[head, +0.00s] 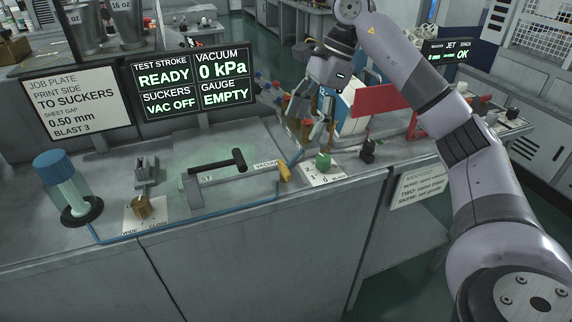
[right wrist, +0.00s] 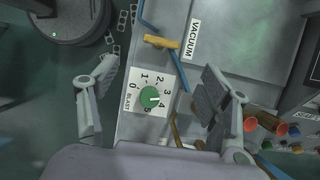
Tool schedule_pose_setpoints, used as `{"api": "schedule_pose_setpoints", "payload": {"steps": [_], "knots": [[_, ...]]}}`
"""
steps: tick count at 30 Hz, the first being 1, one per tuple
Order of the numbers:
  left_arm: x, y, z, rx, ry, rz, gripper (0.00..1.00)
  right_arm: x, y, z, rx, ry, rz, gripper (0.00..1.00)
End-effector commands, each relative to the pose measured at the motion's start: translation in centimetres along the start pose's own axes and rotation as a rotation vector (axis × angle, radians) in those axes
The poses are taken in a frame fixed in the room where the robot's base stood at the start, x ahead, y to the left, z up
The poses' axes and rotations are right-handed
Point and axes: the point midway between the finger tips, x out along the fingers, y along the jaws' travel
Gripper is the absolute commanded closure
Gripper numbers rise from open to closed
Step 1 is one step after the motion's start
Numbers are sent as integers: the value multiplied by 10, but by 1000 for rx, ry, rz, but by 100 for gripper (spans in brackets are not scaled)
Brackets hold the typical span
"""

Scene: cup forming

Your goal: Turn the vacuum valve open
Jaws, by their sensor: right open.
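The vacuum valve has a yellow lever (head: 284,171) on the bench's front edge, beside a "VACUUM" label. Blue tubing meets it, and the lever lies across the tube line. It also shows in the right wrist view (right wrist: 161,42), above the green blast knob. My right gripper (head: 308,122) is open and empty, above the bench near the green knob (head: 323,160). In the right wrist view, its spread fingers (right wrist: 152,105) stand either side of that knob (right wrist: 149,97), with the yellow lever farther up. My left gripper is out of view.
A display (head: 194,83) reads "0 kPa" and "VAC OFF". A black-handled lever (head: 217,163) stands left of the valve, and a blue-capped jar (head: 66,187) at the far left. A black knob (head: 367,150) is right of the green one.

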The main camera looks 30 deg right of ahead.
Motion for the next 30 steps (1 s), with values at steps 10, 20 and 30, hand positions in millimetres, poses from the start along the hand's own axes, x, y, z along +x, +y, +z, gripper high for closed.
{"api": "schedule_pose_setpoints", "payload": {"steps": [10, 20, 30], "knots": [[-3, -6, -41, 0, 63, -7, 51, 76, 0, 0, 1, 1, 4, 28], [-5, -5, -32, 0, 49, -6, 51, 111, 0, 1, 1, -1, 0, 28], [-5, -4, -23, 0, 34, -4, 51, 113, 0, 1, 0, -1, -1, 31]]}}
